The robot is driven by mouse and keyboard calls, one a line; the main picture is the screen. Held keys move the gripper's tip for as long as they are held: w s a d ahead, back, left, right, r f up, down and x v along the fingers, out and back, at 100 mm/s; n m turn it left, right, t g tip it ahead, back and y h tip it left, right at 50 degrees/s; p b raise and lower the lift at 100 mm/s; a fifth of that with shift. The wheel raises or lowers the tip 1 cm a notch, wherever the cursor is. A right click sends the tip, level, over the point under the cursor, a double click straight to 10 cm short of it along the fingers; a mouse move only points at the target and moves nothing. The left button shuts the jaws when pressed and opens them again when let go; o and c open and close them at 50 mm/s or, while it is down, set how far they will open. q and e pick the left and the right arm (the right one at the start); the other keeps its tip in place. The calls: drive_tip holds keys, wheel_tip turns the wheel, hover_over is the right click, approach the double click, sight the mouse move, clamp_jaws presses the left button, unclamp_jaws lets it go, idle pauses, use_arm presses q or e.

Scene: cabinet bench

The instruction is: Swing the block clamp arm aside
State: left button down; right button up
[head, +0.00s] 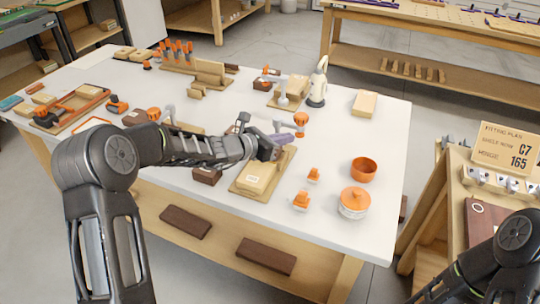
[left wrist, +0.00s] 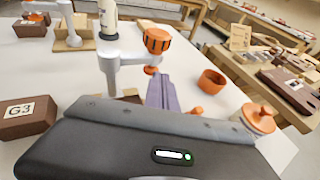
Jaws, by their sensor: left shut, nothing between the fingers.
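The block clamp shows in the left wrist view as a grey post with a grey swing arm (left wrist: 133,57) ending in an orange knob (left wrist: 157,41). In the head view the orange knob (head: 301,119) is just beyond my left gripper. The post is mostly hidden there. A pale wooden block (head: 257,179) lies on a wooden base board (head: 283,168) below the gripper. My left gripper (head: 284,139) is shut and empty; its purple fingers (left wrist: 162,92) are close to the arm's knob end. I cannot tell whether they touch it. My right gripper is out of view.
An orange bowl (head: 363,169), a lidded orange-and-white jar (head: 354,202) and small orange-topped pieces (head: 302,200) stand right of the base board. A white bottle (head: 317,85) and a second clamp stand farther back. A brown G3 block (left wrist: 30,115) is at left.

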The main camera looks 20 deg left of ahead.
use_arm(q)
drive_tip(key=shift+s+a+r, duration=0.15)
drive_tip(key=shift+s, duration=1)
drive_tip(key=s+a+r+b, duration=0.1)
drive_tip(key=s+r, duration=0.1)
drive_tip(key=s, duration=0.6)
drive_tip(key=shift+r+b, duration=0.3)
drive_tip(key=shift+r, duration=0.05)
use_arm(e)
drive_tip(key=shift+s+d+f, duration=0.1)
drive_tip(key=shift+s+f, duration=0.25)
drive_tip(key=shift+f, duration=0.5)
use_arm(q)
drive_tip(key=shift+a, duration=0.1)
